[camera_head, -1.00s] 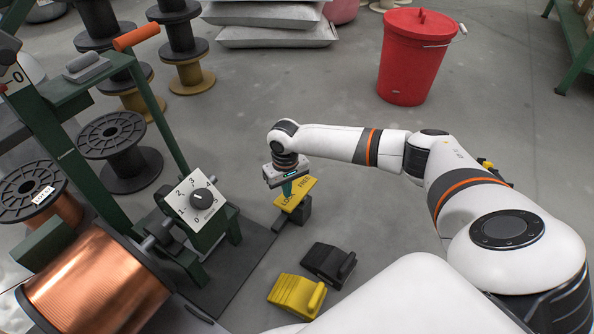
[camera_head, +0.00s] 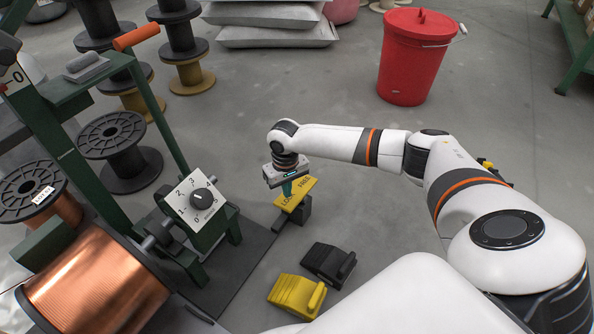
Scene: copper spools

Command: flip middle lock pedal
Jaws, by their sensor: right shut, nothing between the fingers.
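The yellow lock pedal (camera_head: 299,195) carries LOCK and FREE lettering and sits on a dark block on the floor, right of the machine's base plate. My right gripper (camera_head: 288,193) is shut and empty, pointing down at the LOCK side of the pedal. Its fingertips are at or just above the pedal; I cannot tell whether they touch. The gripper body hides part of the pedal's far edge. My left gripper is not in view.
The green machine with a dial (camera_head: 202,199) and copper spool (camera_head: 95,285) stands left. A red bin (camera_head: 412,62) stands behind my right arm.

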